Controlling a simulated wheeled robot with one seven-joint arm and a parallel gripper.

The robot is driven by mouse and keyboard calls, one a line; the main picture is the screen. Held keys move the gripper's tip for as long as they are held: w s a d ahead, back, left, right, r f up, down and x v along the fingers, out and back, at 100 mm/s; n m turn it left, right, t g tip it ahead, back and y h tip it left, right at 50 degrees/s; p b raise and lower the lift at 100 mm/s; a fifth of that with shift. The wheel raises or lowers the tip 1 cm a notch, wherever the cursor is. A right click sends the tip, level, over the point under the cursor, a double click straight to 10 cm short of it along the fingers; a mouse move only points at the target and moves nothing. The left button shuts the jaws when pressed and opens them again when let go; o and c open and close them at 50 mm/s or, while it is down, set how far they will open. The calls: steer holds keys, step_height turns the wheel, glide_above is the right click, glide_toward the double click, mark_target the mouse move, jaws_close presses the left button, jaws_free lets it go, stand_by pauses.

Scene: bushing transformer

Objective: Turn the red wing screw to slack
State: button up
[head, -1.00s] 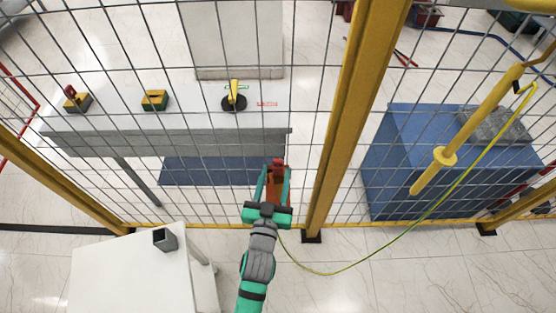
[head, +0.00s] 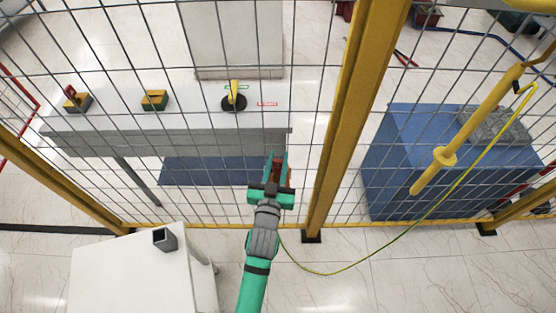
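A small red-brown clamp-like part (head: 291,177) shows at the bottom of the fence, partly hidden behind my gripper. The red wing screw is not clearly separable from it; a little dark red shows between my fingers. My gripper (head: 276,158) points up the picture at this part, its green fingers on either side of the dark red. The fingers look close to it, but I cannot tell whether they touch or grip it.
A wire fence with a yellow post (head: 345,120) stands close to the right of my gripper. Behind it are a bench (head: 200,120) with a yellow-handled switch (head: 234,95) and a blue box (head: 400,170). A yellow-green cable (head: 400,235) loops at right. A white table (head: 120,265) stands front left.

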steer(key=shift+c, duration=0.7)
steer(key=shift+s+f+n+y, duration=0.15)
steer(key=shift+f+n+y, duration=0.2)
steer(key=shift+y, duration=0.25)
steer(key=shift+n+y, duration=1.15)
steer(key=shift+y, duration=0.55)
steer(key=shift+r+n+y, duration=0.2)
steer(key=shift+n+y, duration=0.2)
steer(key=shift+y, duration=0.3)
steer(key=shift+r, duration=0.1)
steer(key=o, duration=1.1)
steer(key=shift+c, duration=0.2)
